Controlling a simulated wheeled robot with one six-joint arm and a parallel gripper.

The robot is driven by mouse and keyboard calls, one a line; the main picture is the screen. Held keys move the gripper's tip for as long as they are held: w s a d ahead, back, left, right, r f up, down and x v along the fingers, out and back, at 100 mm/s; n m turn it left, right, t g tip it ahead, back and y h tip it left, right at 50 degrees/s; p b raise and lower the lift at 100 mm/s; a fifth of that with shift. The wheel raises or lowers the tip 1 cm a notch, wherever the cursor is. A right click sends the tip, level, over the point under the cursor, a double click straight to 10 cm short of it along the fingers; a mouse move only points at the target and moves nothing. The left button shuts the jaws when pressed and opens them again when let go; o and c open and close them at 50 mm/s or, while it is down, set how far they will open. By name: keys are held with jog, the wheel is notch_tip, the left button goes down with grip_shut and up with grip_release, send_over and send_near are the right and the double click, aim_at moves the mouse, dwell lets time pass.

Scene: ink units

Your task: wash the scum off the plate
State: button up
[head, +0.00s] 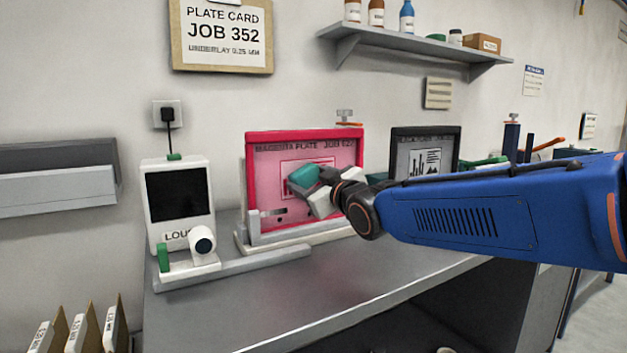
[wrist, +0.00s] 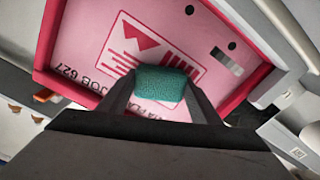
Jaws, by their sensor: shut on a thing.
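The magenta plate (head: 280,162) stands upright in a red frame on the bench and is marked "MAGENTA PLATE JOB 627", though the number is small in the head view. In the wrist view the plate (wrist: 185,50) fills the upper middle, with a printed panel and a grey strip. My gripper (head: 312,186) is in front of the plate, shut on a teal sponge (head: 304,176). The sponge also shows between the fingers in the wrist view (wrist: 160,83). I cannot tell whether the sponge touches the plate. No scum can be made out on the visible face; part is hidden behind my gripper.
A black-framed plate (head: 425,152) stands to the right, partly behind my arm. A loupe unit (head: 180,195) with a dark screen stands left. A job card (head: 222,35) hangs above. A shelf (head: 415,42) holds bottles. The bench front (head: 300,300) is clear.

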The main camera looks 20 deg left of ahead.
jog(key=shift+s+d, duration=0.1)
jog(key=shift+d, duration=0.05)
jog(key=shift+v, duration=2.85)
jog(key=v, duration=0.3)
